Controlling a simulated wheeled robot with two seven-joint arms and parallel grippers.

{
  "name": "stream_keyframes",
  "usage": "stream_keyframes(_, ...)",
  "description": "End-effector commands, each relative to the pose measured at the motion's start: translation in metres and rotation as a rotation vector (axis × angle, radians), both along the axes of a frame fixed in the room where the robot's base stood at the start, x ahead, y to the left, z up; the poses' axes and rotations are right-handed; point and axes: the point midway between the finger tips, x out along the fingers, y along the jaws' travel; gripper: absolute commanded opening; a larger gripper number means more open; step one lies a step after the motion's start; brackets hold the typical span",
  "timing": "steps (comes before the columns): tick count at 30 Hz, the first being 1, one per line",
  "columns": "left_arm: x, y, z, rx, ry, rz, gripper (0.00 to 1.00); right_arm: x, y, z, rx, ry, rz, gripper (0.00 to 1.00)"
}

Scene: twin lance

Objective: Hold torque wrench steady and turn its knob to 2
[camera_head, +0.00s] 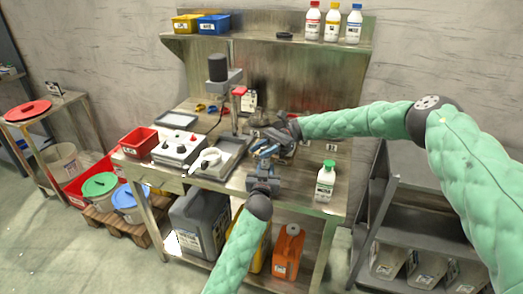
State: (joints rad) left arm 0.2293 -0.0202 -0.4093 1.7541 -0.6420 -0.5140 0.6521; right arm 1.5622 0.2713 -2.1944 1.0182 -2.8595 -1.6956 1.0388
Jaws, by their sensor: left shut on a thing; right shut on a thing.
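A small blue and grey item, which looks like the torque wrench (263,149), is at the workbench between my two grippers. It is small and largely hidden, and I cannot make out its knob or any number. My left gripper (263,172) reaches up from the bottom of the view and is shut at the near side of the wrench. My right gripper (268,134) comes in from the right and is shut at its far side. The jaw contacts are too small to see clearly.
On the workbench (312,185) stand a white bottle with a green cap (326,181), a grey tray (228,160), a white control box (180,150), a red bin (139,142) and a drill press (219,85). An upper shelf (270,39) spans the back. Free surface lies front right.

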Motion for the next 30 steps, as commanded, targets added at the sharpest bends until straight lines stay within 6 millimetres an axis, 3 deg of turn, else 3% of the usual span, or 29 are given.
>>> stream_keyframes(12, -0.0004, -0.0007, -0.0003, 0.0, 0.0, -0.001, 0.0, -0.0023, -0.0022, -0.0006, -0.003, -0.002, 0.215, 0.1)
stream_keyframes(29, -0.0004, -0.0007, -0.0003, 0.0, 0.0, -0.001, 0.0, -0.0026, -0.0036, 0.0002, 0.0, 0.0, 0.251, 0.1)
stream_keyframes(30, -0.0003, -0.0007, -0.0003, 0.0, 0.0, -0.001, 0.0, -0.0026, -0.0036, 0.0003, 0.0, 0.0, 0.251, 0.39)
